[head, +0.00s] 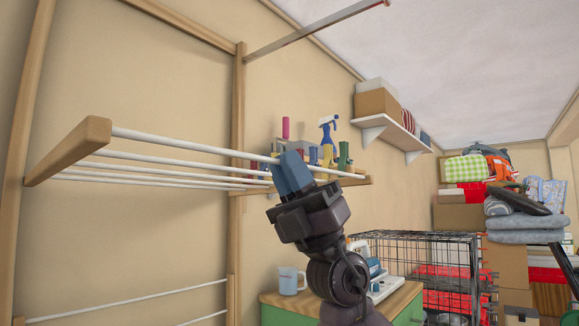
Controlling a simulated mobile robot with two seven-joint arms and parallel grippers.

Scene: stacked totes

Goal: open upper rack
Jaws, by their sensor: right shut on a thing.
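The upper rack has a wooden end arm (68,150) at the left that sticks out from the wall frame, with several white rods (190,140) running right to a second wooden piece (355,183). The rack stands out from the wall. My right gripper (285,160) has its blue-grey fingers at the front rod, near its right part. It is shut on that rod, and the fingers hide a short length of it. My left gripper is not in view.
A white rod (150,302) runs lower on the wooden wall frame. Bottles and a blue spray bottle (328,130) stand behind the rack's right end. Below are a cabinet with a mug (291,280) and a wire cage (425,255). A wall shelf (390,130) holds boxes.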

